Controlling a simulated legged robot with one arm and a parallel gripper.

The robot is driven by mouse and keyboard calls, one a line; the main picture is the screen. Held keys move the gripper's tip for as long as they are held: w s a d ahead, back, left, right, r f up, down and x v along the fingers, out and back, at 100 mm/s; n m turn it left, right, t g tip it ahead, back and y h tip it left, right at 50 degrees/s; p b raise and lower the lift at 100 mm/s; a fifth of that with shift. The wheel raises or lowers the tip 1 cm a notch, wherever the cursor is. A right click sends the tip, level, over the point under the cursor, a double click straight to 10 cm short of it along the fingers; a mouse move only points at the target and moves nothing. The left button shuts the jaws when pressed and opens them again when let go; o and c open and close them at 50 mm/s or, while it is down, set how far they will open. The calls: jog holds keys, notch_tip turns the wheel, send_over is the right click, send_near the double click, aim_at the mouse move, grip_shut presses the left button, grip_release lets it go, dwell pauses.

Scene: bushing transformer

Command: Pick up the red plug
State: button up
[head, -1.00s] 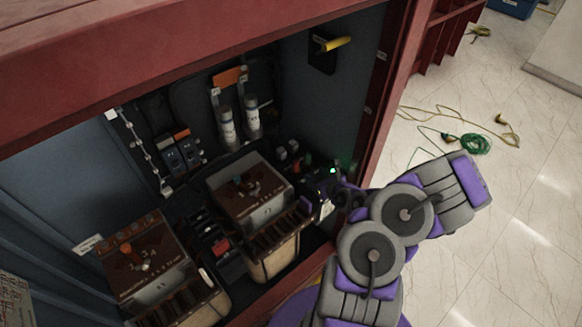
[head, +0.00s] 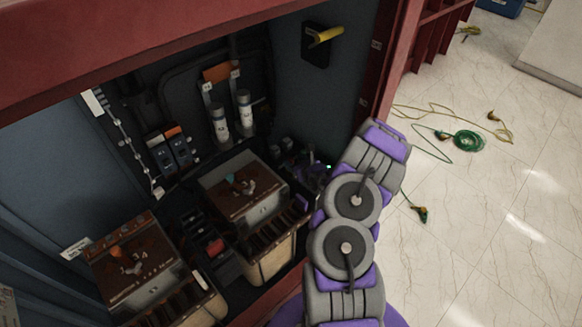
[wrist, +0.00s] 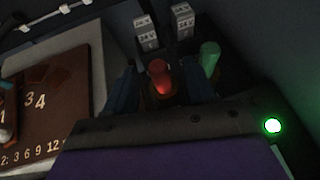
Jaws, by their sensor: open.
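The red plug (wrist: 160,76) stands upright, near the middle of the wrist view. My gripper (wrist: 161,88) is open, with one dark finger to the left of the plug and one to its right. No finger visibly touches the plug, and its lower part is dark and hard to make out. In the head view my gripper (head: 312,170) is inside the cabinet at its back right corner, mostly dark and partly covered by my arm. I cannot make out the red plug there.
A green plug (wrist: 209,58) stands close to the right of the red one. Two light blocks marked 24 V (wrist: 146,33) stand behind. A brown-topped transformer (head: 243,188) is left of my gripper. The red cabinet frame (head: 385,70) is on the right.

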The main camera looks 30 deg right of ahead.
aim_at(290, 158)
jog(key=b+x, duration=0.1)
jog(key=x, duration=0.2)
jog(key=shift+w+f, duration=0.2)
jog(key=shift+w, duration=0.05)
jog(key=shift+w+f, duration=0.2)
jog(key=shift+w, duration=0.45)
grip_shut()
